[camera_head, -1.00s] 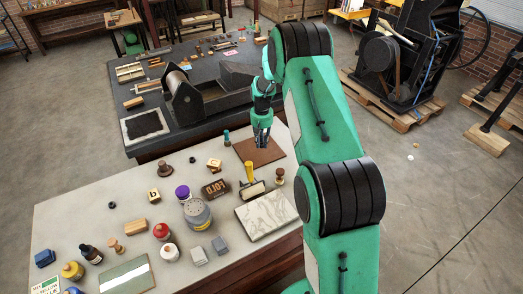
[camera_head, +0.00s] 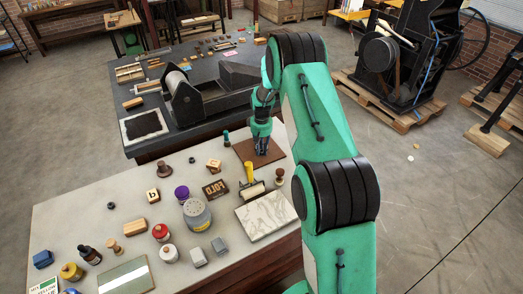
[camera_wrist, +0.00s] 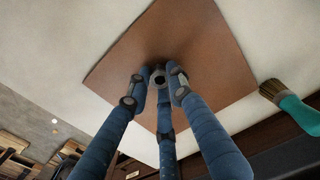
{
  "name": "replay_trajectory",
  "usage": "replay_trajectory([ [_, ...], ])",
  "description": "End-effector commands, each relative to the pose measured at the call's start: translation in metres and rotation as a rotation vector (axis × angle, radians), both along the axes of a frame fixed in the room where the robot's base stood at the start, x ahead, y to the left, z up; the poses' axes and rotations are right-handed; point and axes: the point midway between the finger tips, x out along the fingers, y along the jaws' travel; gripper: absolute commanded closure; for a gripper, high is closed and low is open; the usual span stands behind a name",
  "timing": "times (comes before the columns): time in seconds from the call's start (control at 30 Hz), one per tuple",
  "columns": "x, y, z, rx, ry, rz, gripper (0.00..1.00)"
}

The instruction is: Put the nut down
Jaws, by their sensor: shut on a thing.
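My gripper (camera_head: 261,151) is over the brown mat (camera_head: 245,152) at the far right of the pale bench. In the wrist view, my gripper's three blue fingers (camera_wrist: 158,82) close around a small dark nut (camera_wrist: 158,75) with a hole in it. The brown mat (camera_wrist: 205,50) is right behind the nut in that view, with a shadow around the fingertips. I cannot tell whether the nut touches the mat. In the head view the nut is hidden by the fingers.
A green-handled brush (camera_wrist: 292,105) lies beside the mat. A yellow-handled roller (camera_head: 250,180) and a marble slab (camera_head: 266,214) are nearer on the bench. A small dark ring (camera_head: 110,205) lies at the left. Most of the mat is bare.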

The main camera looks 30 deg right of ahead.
Motion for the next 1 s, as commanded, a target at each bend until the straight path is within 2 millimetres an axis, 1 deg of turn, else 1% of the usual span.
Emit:
replay_trajectory([
  [0.2,0.0,0.0,0.001,0.0,0.0,0.0,1.0],
  [0.33,0.0,0.0,-0.002,0.0,0.0,0.0,1.0],
  [0.37,0.0,0.0,-0.003,0.0,0.0,0.0,0.78],
  [0.4,0.0,0.0,-0.002,0.0,0.0,0.0,0.7],
  [0.43,0.0,0.0,-0.002,0.0,0.0,0.0,0.64],
  [0.47,0.0,0.0,-0.002,0.0,0.0,0.0,0.61],
  [0.8,0.0,0.0,-0.001,0.0,0.0,0.0,0.61],
  [1.0,0.0,0.0,0.01,0.0,-0.001,0.0,0.61],
])
